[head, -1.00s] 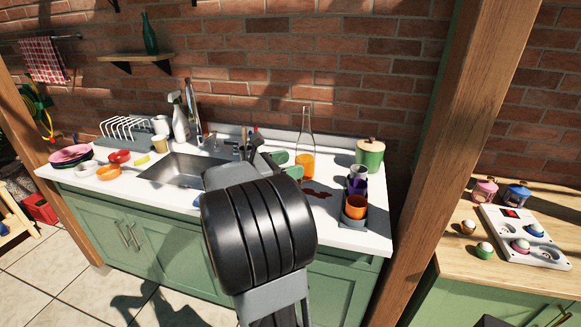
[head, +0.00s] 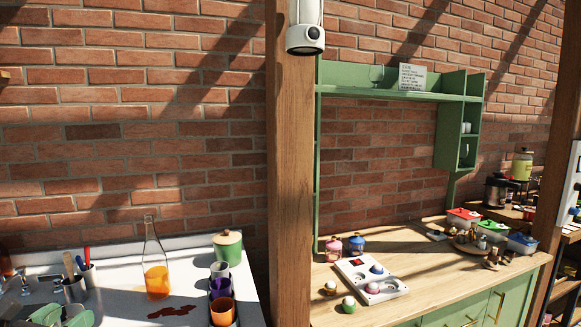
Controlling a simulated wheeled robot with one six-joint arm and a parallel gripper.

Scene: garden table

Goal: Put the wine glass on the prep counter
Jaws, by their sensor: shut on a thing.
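A faint clear glass, seemingly the wine glass (head: 376,74), stands on the green upper shelf beside a white sign. Its outline is hard to make out. The wooden-topped counter with green drawers, apparently the prep counter (head: 430,281), is on the right below that shelf. My gripper is not in view, so what it holds is hidden.
A wooden post (head: 293,190) separates the white sink counter (head: 190,290) from the wooden one. A bottle (head: 155,270) stands left.

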